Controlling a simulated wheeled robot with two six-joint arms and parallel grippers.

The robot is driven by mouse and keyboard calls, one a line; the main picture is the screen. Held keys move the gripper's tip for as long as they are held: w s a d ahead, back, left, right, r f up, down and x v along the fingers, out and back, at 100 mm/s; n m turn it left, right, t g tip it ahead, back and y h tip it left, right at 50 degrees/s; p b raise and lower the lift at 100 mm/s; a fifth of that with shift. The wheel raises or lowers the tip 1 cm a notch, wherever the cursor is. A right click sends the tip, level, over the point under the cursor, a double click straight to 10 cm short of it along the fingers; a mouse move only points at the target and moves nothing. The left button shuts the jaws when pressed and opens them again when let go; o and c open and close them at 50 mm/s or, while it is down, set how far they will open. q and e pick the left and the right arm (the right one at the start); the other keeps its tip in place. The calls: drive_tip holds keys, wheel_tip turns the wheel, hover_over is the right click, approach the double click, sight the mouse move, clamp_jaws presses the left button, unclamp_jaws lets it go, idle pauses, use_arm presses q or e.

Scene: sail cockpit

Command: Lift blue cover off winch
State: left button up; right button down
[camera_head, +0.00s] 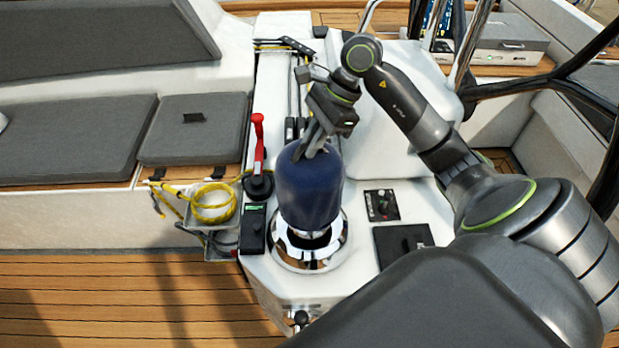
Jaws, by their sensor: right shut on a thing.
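The dark blue cover (310,188) is a rounded, soft-looking cylinder in the middle of the head view. It stands slightly tilted above the shiny chrome winch (309,250). The cover's lower edge is above the winch's wide base, and a dark gap shows under it. The upper part of the winch is hidden by the cover. My right gripper (312,150) comes in from above and is shut on the top of the cover. My left gripper is not in view.
A red-handled lever (258,150) stands just left of the cover. A yellow rope coil (211,202) hangs further left. A small control panel (381,205) and a dark hatch plate (403,243) lie right of the winch. A black wheel rim (545,80) is at upper right.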

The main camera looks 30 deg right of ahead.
drive_tip(key=shift+r, duration=0.8)
drive_tip(key=shift+r+p, duration=0.65)
drive_tip(key=shift+r, duration=1.35)
drive_tip(key=shift+r+p, duration=0.65)
drive_tip(key=shift+r, duration=1.45)
wheel_tip(320, 180, up, 4)
drive_tip(key=shift+r+p, duration=0.1)
drive_tip(key=shift+p, duration=0.55)
drive_tip(key=shift+s, duration=0.1)
